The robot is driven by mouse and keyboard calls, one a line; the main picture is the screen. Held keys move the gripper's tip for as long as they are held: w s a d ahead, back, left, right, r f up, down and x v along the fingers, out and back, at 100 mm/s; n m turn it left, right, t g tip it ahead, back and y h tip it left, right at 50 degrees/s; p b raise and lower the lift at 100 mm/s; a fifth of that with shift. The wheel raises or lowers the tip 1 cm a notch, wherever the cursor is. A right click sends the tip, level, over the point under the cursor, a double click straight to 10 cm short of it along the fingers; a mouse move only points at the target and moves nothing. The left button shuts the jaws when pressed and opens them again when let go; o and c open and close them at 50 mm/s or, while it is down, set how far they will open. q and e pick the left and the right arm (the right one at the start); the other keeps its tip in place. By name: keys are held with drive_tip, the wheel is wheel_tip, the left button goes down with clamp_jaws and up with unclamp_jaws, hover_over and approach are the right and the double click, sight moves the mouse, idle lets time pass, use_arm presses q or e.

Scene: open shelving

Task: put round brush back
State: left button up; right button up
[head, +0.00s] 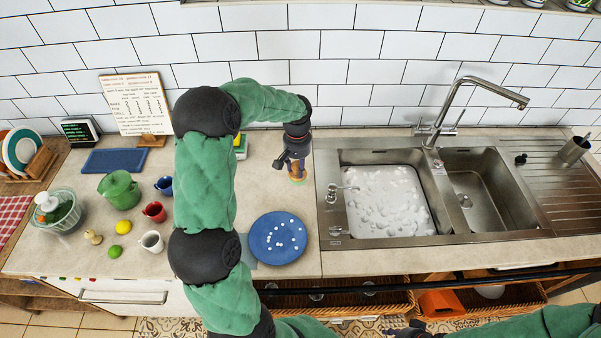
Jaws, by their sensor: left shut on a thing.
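My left gripper (292,162) is over the counter, left of the sink and above the blue plate. It is shut on a small brownish thing with a pale base, which looks like the round brush (297,175). The fingers hide its upper part, and I cannot tell whether its base touches the counter. My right arm comes in from the lower right. The dark end of my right gripper (415,331) shows at the bottom edge, too cut off to read its jaws.
The blue plate (278,239) with white bits lies near the counter's front edge. The steel sink (330,240) holds foamy water, under a tall tap (438,130). A metal cup (573,151) stands far right. A green jug (119,190), several mugs and fruit fill the left.

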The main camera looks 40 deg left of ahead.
use_arm(q)
drive_tip(key=shift+w+a+f+b, duration=0.15)
drive_tip(key=shift+w+a+f, duration=0.4)
drive_tip(key=shift+f, duration=0.9)
drive_tip(key=shift+w+a+f+b, duration=0.2)
drive_tip(key=shift+w+f, duration=0.65)
drive_tip(key=shift+f, duration=0.6)
drive_tip(key=shift+w+a+f+b, duration=0.25)
drive_tip(key=shift+w+f, duration=0.45)
drive_tip(key=shift+f, duration=0.75)
drive_tip(key=shift+f, duration=0.15)
drive_tip(key=o, duration=1.1)
drive_tip(key=shift+r, duration=0.2)
wheel_tip(320, 180, up, 12)
drive_tip(key=p, duration=0.1)
drive_tip(key=shift+p, duration=0.35)
